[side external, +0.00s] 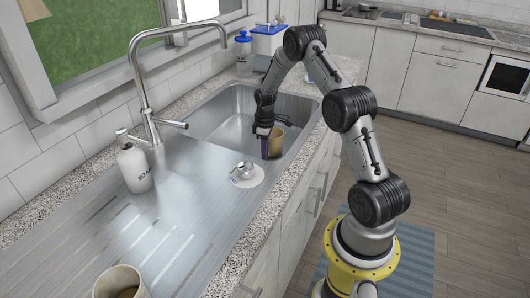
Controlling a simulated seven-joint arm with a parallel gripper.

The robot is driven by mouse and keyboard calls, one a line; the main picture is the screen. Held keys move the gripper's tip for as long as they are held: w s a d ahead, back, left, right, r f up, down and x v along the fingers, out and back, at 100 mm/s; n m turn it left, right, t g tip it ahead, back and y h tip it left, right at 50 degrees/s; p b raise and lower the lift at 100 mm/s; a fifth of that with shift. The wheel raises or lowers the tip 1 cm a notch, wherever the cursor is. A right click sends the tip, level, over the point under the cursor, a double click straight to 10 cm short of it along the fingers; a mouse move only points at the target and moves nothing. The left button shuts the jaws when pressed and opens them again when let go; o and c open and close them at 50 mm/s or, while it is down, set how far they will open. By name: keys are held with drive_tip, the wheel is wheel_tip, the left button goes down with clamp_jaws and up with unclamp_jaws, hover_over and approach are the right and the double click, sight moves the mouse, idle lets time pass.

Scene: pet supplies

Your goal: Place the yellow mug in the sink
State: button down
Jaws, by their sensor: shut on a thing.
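The yellow mug (276,144) is at the front right part of the metal sink (213,112), over or inside the basin. I cannot tell whether it touches the basin floor. My gripper (265,148) points down at the mug's left side and is shut on it. The fingers hide part of the mug, and I cannot see exactly where they grip it.
A tall tap (147,100) and a soap bottle (134,167) stand behind the drainboard. A small metal item (243,171) sits on a white disc beside the basin. A pale mug (121,283) stands at the front left. The drainboard's middle is clear.

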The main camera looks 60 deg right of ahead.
drive_tip(key=shift+f, duration=0.15)
drive_tip(key=c, duration=0.9)
unclamp_jaws()
drive_tip(key=shift+o, duration=0.2)
